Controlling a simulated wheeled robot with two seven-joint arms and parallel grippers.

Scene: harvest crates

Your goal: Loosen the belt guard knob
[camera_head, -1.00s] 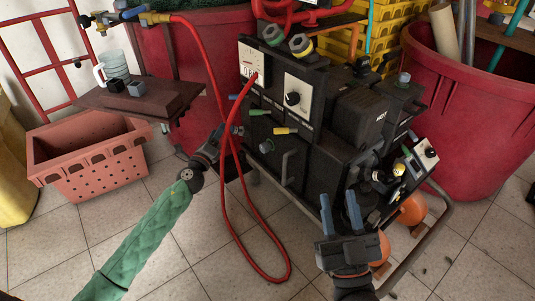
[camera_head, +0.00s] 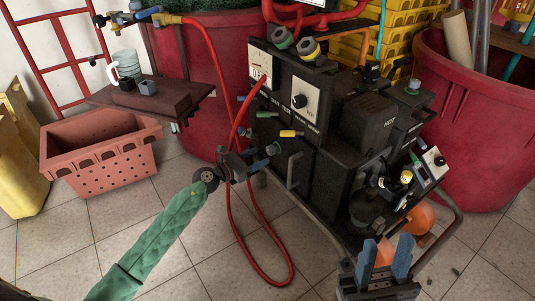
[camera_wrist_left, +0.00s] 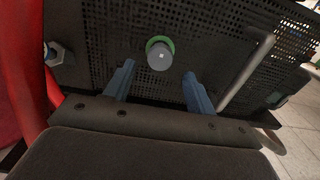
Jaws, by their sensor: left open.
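A grey round knob with a green ring behind it (camera_wrist_left: 160,55) sits on a black perforated panel (camera_wrist_left: 110,30) in the left wrist view; I take it for the belt guard knob. In the head view the knob (camera_head: 273,149) shows on the machine's left side. My left gripper (camera_head: 253,149) is open in front of it. In the left wrist view its blue fingers (camera_wrist_left: 159,74) lie left and right of the knob, apart from it. My right gripper (camera_head: 385,258) is open and empty at the lower right, in front of the machine.
A red hose (camera_head: 228,200) hangs in a loop close by my left gripper. A bar handle (camera_head: 292,172) is right of the knob and also shows in the left wrist view (camera_wrist_left: 258,70). A pink crate (camera_head: 95,165) stands on the floor at left. A brown shelf (camera_head: 170,103) is above it.

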